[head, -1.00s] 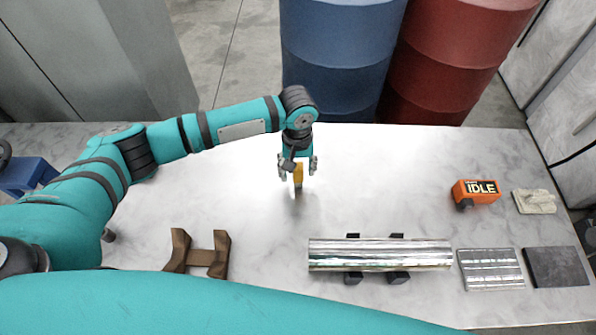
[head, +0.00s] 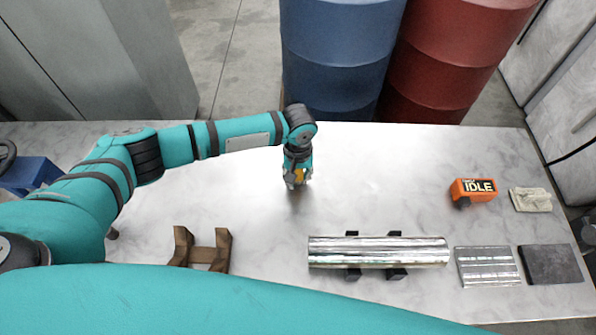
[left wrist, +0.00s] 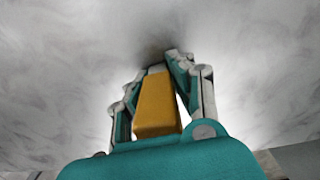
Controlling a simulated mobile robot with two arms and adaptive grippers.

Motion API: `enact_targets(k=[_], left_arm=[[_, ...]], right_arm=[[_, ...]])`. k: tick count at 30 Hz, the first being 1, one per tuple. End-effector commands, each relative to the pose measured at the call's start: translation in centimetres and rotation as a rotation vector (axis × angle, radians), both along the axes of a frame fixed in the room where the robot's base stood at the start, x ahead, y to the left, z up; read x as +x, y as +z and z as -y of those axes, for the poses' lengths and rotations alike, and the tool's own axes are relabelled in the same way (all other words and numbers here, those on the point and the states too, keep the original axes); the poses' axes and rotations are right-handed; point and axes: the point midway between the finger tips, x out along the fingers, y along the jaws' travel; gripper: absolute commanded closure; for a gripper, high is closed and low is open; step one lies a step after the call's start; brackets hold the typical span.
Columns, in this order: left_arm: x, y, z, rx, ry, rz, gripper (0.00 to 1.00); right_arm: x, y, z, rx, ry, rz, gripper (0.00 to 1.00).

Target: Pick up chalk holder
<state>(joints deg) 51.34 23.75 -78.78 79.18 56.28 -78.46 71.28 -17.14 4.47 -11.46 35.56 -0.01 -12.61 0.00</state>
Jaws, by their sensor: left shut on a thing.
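The chalk holder is a small yellow-orange block with a pale tip. In the left wrist view the chalk holder (left wrist: 156,105) lies between the two fingers of my left gripper (left wrist: 160,85), which is shut on it. In the head view my left gripper (head: 297,183) points down over the middle of the table, and only a bit of the chalk holder (head: 299,175) shows between its fingers. I cannot tell whether its tip touches the table. My right gripper is not in view.
A shiny metal cylinder (head: 380,251) rests on dark supports. A brown cradle (head: 202,250) stands to its left. An orange box marked IDLE (head: 473,190), a pale block (head: 531,199), a ribbed metal plate (head: 487,267) and a dark slab (head: 552,264) are at right. The table around the gripper is clear.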

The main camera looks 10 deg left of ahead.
Motion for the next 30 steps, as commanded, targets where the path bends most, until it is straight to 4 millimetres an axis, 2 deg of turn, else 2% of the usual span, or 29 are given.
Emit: enact_targets(k=[11, 16, 20, 26, 30], left_arm=[[0.0, 0.2, 0.0, 0.000, 0.000, 0.001, 1.00], [0.1, 1.4, 0.0, -0.002, 0.000, 0.002, 1.00], [0.1, 3.1, 0.0, -0.003, 0.000, 0.003, 1.00], [-1.1, 3.5, 4.2, -0.006, -0.005, 0.000, 1.00], [-2.2, 3.9, 7.9, -0.006, -0.006, 0.000, 1.00]], right_arm=[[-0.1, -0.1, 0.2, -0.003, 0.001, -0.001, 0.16], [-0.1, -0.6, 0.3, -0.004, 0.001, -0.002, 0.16], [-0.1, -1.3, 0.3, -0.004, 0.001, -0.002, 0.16], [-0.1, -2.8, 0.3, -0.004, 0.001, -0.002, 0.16], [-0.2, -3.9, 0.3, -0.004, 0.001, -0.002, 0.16]])
